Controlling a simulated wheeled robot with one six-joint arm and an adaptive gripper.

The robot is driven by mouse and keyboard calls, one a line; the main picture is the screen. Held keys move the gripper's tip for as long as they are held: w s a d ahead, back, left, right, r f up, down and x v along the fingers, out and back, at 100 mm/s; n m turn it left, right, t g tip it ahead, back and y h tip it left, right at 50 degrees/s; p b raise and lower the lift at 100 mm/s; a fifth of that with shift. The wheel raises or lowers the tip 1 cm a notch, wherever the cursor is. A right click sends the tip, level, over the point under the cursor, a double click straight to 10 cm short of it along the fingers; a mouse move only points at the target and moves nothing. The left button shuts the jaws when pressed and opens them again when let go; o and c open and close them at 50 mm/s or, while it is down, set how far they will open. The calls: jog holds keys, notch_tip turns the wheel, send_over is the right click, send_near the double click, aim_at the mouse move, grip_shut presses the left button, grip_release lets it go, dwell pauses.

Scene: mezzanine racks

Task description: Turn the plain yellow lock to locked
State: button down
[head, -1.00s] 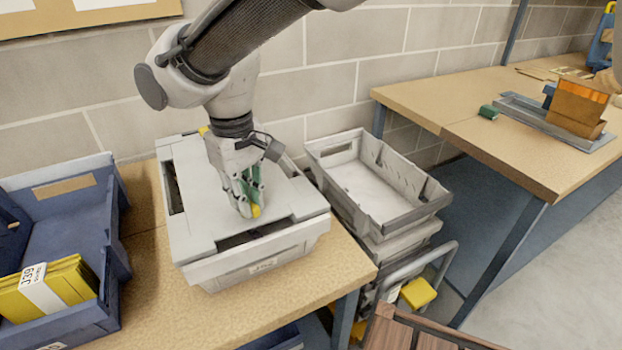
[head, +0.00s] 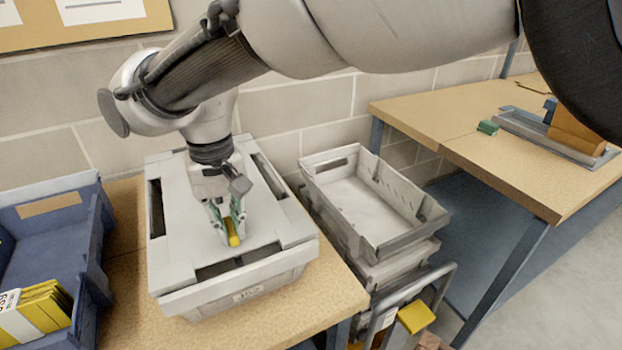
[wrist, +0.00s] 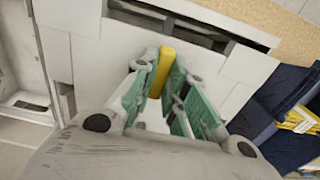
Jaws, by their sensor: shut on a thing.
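The plain yellow lock (head: 233,232) is a small bar on top of the grey lidded crate (head: 190,235), near its front side. In the head view the bar lies roughly front to back. My gripper (head: 230,228) points down over the crate with its green-padded fingers on either side of the lock, shut on it. In the wrist view the lock (wrist: 162,70) shows as a yellow bar between the fingertips (wrist: 156,85), one end toward the dark slot in the lid. Part of the lock is hidden by the fingers.
A blue bin (head: 88,235) with yellow packets (head: 40,305) stands left of the crate on the wooden bench (head: 210,333). Stacked grey trays (head: 375,205) stand to the right. A second table (head: 470,125) with a green block (head: 488,127) is farther right.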

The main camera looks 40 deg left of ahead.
jog(key=c, duration=1.4)
grip_release()
jog(key=shift+c, duration=0.2)
notch_tip(320, 180, up, 12)
jog(key=shift+a, duration=0.1)
